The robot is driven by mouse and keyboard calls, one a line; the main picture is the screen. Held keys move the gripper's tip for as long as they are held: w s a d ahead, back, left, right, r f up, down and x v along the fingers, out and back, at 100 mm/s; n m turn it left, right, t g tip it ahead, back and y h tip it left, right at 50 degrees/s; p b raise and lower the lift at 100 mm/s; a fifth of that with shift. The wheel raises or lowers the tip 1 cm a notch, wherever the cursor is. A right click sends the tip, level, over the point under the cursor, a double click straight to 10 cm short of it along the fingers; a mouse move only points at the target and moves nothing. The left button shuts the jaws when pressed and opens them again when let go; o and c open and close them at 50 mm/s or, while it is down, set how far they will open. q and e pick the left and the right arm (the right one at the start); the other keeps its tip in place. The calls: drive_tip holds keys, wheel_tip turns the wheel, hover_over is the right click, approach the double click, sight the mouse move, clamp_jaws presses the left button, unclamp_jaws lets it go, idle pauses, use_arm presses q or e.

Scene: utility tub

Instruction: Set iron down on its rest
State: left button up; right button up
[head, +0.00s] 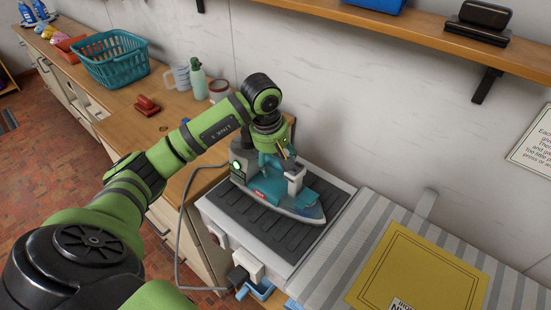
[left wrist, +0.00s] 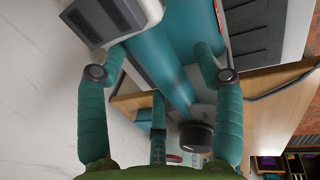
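The iron (head: 300,203), teal and grey with a pale soleplate, is over the ribbed dark pad of its rest (head: 235,217), nose to the right. It looks roughly level; I cannot tell whether the soleplate touches the pad. My left gripper (head: 274,160) is above the iron at its handle. In the left wrist view, the teal fingers of the left gripper (left wrist: 160,62) lie on both sides of the teal handle (left wrist: 163,68) and their tips meet it. The underside of the iron is hidden. My right gripper is not in view.
A grey cord loops left of the rest. A striped board with a yellow sheet (head: 420,275) lies to the right. A green bottle (head: 197,78), mugs, a red object (head: 147,106) and a teal basket (head: 113,62) stand on the wooden counter. A wall shelf (head: 400,25) is above.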

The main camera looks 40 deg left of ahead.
use_arm(q)
drive_tip(key=shift+s+f, duration=0.15)
drive_tip(key=shift+f, duration=0.05)
wheel_tip(320, 180, up, 12)
drive_tip(key=s, duration=0.2)
drive_tip(key=shift+s+a, duration=0.1)
